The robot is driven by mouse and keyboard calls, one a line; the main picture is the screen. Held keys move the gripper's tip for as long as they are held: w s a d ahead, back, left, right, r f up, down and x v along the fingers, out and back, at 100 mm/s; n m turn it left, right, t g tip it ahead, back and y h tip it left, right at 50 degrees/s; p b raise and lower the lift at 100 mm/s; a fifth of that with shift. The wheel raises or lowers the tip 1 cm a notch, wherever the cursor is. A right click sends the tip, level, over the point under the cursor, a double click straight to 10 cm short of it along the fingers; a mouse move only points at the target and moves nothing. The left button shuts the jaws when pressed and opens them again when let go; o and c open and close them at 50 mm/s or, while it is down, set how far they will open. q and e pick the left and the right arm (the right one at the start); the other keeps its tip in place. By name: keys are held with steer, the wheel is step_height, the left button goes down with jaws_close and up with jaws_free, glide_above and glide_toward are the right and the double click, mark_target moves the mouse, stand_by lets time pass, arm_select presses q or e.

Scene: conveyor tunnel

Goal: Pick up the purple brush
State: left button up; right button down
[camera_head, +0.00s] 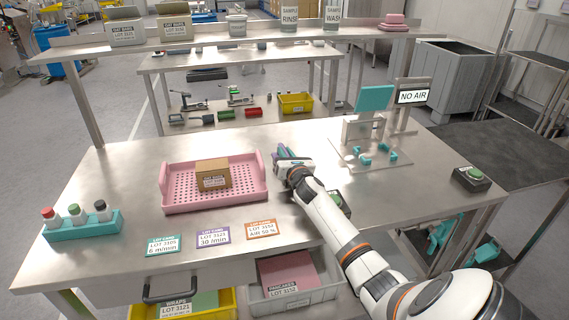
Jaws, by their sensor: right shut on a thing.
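My right gripper (289,163) is over the middle of the steel table, just right of the pink tray. My left gripper is not in view.
The pink perforated tray (215,206) holds a cardboard box (213,174). A teal rack (83,224) with several capped bottles stands at the left. A teal-topped fixture (375,98) and a black button box (471,179) are at the right. Label cards lie along the front.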

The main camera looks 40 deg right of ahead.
steer(key=shift+r, duration=0.1)
step_height(320, 180, up, 8)
steer(key=shift+r+p, duration=0.25)
steer(key=shift+p, duration=0.25)
steer(key=shift+r, duration=0.65)
steer(key=c, duration=2.1)
jaws_free()
jaws_close()
